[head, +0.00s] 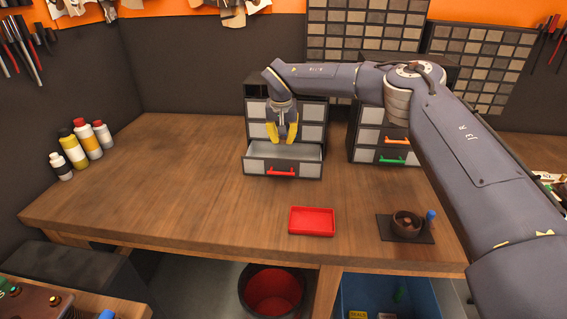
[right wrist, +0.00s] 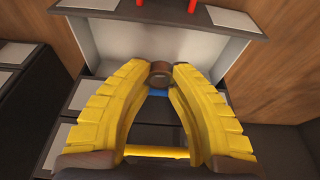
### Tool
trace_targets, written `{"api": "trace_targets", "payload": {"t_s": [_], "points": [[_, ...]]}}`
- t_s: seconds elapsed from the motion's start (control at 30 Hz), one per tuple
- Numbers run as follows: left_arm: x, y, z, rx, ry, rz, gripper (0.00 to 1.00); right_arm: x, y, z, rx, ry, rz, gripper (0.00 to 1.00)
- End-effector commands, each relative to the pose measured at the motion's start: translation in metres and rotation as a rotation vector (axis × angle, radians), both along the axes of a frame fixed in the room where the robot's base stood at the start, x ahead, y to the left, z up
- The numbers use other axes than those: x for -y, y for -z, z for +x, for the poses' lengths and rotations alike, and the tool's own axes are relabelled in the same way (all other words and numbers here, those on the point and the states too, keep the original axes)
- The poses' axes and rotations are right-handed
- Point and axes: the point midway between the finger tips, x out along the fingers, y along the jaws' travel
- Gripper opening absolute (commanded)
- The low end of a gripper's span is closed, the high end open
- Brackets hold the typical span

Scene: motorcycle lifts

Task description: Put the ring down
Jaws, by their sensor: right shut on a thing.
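My right gripper (head: 283,139) points down over the open drawer (head: 258,165) of the left drawer cabinet. In the right wrist view its two yellow fingers (right wrist: 160,74) are shut on a small brown-grey ring (right wrist: 160,69) at their tips. Behind the ring, that view shows the pale inside of the drawer (right wrist: 108,50) and a small blue patch. I cannot tell the gap between the ring and the drawer floor. The ring is too small to make out in the head view. My left gripper is not in view.
A red tray (head: 312,221) stands in front of the cabinet. To its right, a brown bowl (head: 407,223) and a blue-topped item (head: 431,216) stand on a dark mat. Bottles (head: 81,145) stand at the left. A second cabinet (head: 370,136) stands right. The bench's left middle is clear.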

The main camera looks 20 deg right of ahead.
Motion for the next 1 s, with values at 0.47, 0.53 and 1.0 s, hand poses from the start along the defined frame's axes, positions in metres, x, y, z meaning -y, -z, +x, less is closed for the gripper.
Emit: {"api": "trace_targets", "payload": {"t_s": [0.47,0.53,1.0], "points": [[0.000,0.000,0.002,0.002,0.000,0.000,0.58,0.005,0.056,0.011,-0.001,0.000,0.001,0.00],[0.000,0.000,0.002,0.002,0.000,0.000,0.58,0.005,0.062,0.011,-0.001,0.001,0.001,0.00],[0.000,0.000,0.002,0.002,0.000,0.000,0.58,0.004,0.095,0.010,-0.002,-0.001,0.000,0.00]]}}
